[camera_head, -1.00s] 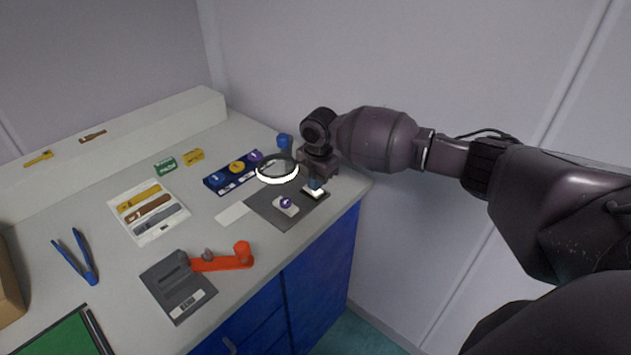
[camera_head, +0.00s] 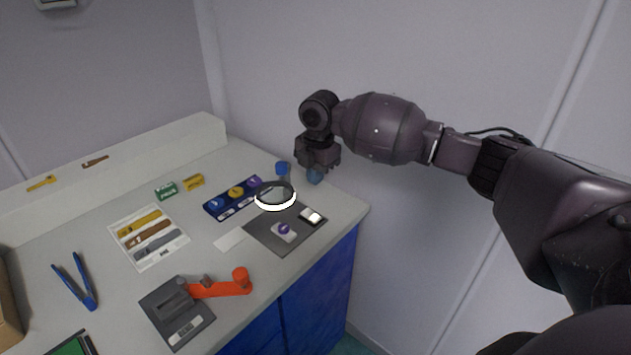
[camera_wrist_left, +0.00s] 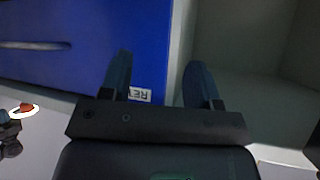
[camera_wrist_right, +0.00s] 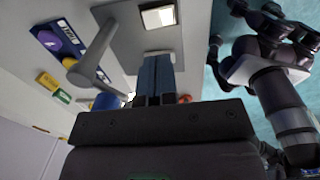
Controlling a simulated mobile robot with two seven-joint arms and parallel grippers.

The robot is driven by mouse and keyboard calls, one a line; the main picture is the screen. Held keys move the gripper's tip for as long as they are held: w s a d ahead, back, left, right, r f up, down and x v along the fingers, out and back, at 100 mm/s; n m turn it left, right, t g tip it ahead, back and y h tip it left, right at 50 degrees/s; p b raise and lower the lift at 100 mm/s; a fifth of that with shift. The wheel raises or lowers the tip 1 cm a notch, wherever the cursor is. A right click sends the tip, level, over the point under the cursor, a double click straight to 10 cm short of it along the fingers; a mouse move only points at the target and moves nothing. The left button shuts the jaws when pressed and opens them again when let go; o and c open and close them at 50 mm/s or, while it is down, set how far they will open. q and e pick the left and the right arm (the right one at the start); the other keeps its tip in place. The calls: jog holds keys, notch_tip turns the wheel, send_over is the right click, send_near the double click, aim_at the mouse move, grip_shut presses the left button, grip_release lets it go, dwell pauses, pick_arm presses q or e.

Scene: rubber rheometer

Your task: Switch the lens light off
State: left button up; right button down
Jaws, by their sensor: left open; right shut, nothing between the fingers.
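The ring-shaped lens (camera_head: 275,196) stands over a dark grey mat on the bench, and the front of its rim shows bright white. A white switch (camera_head: 312,217) sits on the mat to the right of the lens; it also shows in the right wrist view (camera_wrist_right: 158,16). My right gripper (camera_head: 315,176) is shut and empty, above and behind the switch, apart from it. Its closed fingers show in the right wrist view (camera_wrist_right: 155,75). My left gripper (camera_wrist_left: 158,80) is open and empty in front of the blue cabinet, outside the head view.
A blue tray (camera_head: 222,207) with coloured discs and a blue-capped container (camera_head: 281,169) are nearby. A grey device with a red arm (camera_head: 220,288) stands at the front. The wall is close behind my right arm.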

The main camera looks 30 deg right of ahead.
pick_arm(q)
jog(key=shift+w, duration=0.15)
jog(key=shift+t, duration=0.3)
jog(key=r+p, duration=0.1)
jog(key=w+r, duration=0.1)
jog(key=r, duration=0.1)
jog(key=r+p, duration=0.1)
jog(key=shift+w+d+r+p, duration=0.1)
jog(key=shift+w+r+p, duration=0.15)
jog(key=shift+r+p, duration=0.1)
pick_arm(e)
notch_tip(320, 180, up, 3)
jog(key=shift+w+d+r+t, duration=0.1)
jog(key=shift+r+t, duration=0.1)
jog(key=shift+t, duration=0.2)
pick_arm(q)
jog(key=shift+f, duration=0.2)
pick_arm(e)
jog(key=shift+f, duration=0.1)
